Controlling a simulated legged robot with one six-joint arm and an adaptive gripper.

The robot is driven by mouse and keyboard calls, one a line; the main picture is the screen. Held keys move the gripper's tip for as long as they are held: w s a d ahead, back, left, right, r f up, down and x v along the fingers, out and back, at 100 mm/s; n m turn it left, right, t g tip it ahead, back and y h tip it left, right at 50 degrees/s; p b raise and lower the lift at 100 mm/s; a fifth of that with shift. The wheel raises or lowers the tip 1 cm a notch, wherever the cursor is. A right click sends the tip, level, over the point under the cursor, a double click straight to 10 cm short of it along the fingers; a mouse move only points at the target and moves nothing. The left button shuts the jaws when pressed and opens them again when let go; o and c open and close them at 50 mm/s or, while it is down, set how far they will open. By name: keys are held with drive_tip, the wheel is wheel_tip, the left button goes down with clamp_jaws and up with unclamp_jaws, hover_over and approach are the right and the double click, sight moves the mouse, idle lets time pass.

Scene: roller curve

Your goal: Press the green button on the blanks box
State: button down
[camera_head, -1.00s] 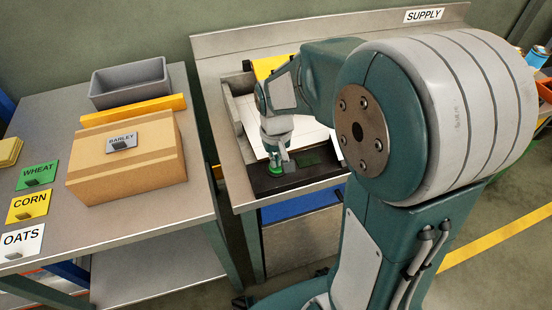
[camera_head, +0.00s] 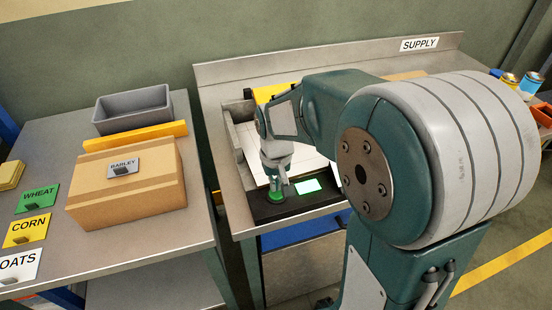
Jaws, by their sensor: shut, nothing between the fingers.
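The blanks box (camera_head: 238,158) sits on the supply table, with white sheets (camera_head: 312,160) inside and a dark front panel (camera_head: 312,199). The green button (camera_head: 275,197) is at the left of that panel. My gripper (camera_head: 277,191) is shut and empty, pointing down with its tips at the button, seemingly touching it and hiding part of it. A small display (camera_head: 307,186) to the right of the button is lit pale green.
The left table (camera_head: 60,120) holds a cardboard box (camera_head: 128,185) with a BARLEY tag (camera_head: 123,167), a grey bin (camera_head: 133,109), and WHEAT, CORN and OATS cards. A SUPPLY sign (camera_head: 419,43) is on the backboard. My arm covers the right of the supply table.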

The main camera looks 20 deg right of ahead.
wheel_tip(320, 180, up, 12)
idle(0.3)
drive_tip(key=shift+w+f, duration=0.1)
drive_tip(key=shift+f, duration=0.05)
idle(0.4)
drive_tip(key=s+r+t, duration=0.1)
drive_tip(key=s+t, duration=0.4)
drive_tip(key=s, duration=1)
drive_tip(key=shift+s+t, duration=0.3)
drive_tip(key=shift+s, duration=0.1)
drive_tip(key=shift+r, duration=0.1)
idle(0.8)
